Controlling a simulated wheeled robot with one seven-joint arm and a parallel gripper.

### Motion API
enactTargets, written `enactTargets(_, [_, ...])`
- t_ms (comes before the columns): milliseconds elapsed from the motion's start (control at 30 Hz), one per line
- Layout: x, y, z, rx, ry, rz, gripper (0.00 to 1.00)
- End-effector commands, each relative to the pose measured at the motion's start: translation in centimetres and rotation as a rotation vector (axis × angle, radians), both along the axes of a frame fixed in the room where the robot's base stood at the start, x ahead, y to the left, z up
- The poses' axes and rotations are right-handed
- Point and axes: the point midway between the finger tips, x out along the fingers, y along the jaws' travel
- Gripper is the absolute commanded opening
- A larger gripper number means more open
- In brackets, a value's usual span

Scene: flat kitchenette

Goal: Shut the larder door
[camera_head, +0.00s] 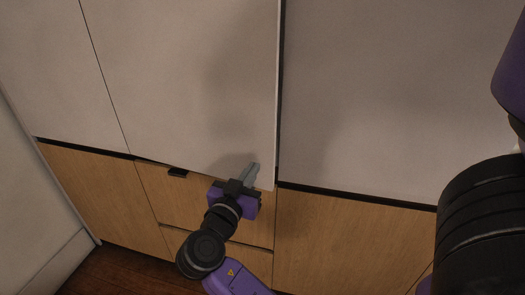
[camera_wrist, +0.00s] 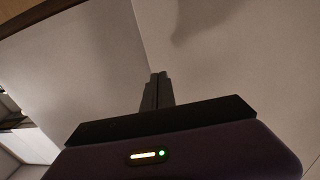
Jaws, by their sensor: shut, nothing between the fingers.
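The larder door (camera_head: 190,80) is the tall pale panel in the middle of the head view. It looks nearly flush but stands slightly proud along its right edge, with a narrow dark gap beside it. My gripper (camera_head: 254,172) is shut and empty, in front of the door's lower right corner. I cannot tell whether the fingertips touch the door. In the wrist view, the closed fingers of my gripper (camera_wrist: 158,78) point toward pale panels and a seam between them. I cannot tell for sure which of those panels is the larder door.
A wide pale panel (camera_head: 400,90) lies to the right and a narrower one (camera_head: 50,70) to the left. Wooden fronts (camera_head: 90,195) run below, one with a small dark handle (camera_head: 178,173). A pale wall (camera_head: 30,190) stands at far left, above dark floor (camera_head: 110,275).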

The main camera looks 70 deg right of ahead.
Motion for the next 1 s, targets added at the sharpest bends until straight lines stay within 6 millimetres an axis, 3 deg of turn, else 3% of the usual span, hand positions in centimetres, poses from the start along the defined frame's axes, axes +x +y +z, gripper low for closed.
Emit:
enactTargets(200, [-0.2,-4.3,0.4,0.0,0.0,-0.003,0.0])
enactTargets(400, [-0.2,-6.8,0.2,0.0,0.001,-0.002,0.0])
enactTargets(900, [-0.1,-7.7,0.0,0.0,0.001,0.001,0.0])
enactTargets(1000, [-0.2,-8.7,-0.2,0.0,0.0,-0.003,0.0])
